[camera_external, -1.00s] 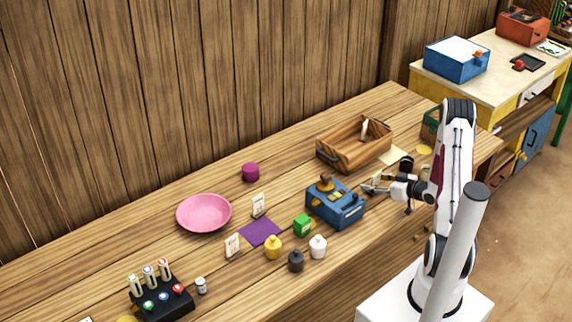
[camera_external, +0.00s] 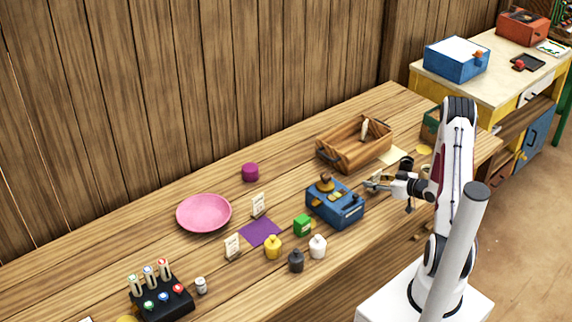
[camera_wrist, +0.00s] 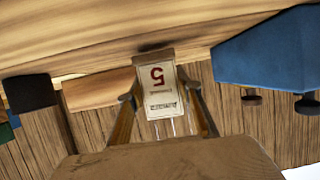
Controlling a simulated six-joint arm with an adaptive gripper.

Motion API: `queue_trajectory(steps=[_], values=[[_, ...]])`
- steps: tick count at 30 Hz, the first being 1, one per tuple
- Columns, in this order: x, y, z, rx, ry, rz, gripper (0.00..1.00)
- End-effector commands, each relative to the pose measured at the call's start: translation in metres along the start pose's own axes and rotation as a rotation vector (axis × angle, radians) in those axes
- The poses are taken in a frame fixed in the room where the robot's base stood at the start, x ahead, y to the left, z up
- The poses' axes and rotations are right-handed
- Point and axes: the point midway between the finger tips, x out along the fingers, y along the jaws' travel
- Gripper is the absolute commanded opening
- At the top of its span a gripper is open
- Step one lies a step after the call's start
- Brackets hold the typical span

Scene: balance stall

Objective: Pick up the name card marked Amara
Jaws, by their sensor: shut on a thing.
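My gripper (camera_external: 376,184) is at the right part of the workbench, just right of the blue box. In the wrist view it is shut on a pale name card (camera_wrist: 158,92), with one finger at each side edge. The card shows a red 5 and a line of small dark writing, both upside down; I cannot read the name for certain. Two other white cards stand on the bench, one behind the purple mat (camera_external: 258,205) and one left of it (camera_external: 232,246); their writing is too small to read.
A blue box (camera_external: 336,204) stands close left of my gripper. A wooden crate (camera_external: 342,160) is behind it. A pink plate (camera_external: 204,212), purple mat (camera_external: 260,232), green cube (camera_external: 302,225) and several small bottles lie further left. The bench's front edge is near.

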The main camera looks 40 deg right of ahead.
Motion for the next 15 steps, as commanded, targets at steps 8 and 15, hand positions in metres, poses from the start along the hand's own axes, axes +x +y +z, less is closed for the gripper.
queue_trajectory(steps=[8, 15], values=[[-0.009, 0.001, -0.023, -0.003, 0.002, 0.002, 0.13], [-0.020, 0.001, -0.048, -0.004, 0.003, 0.002, 0.13]])
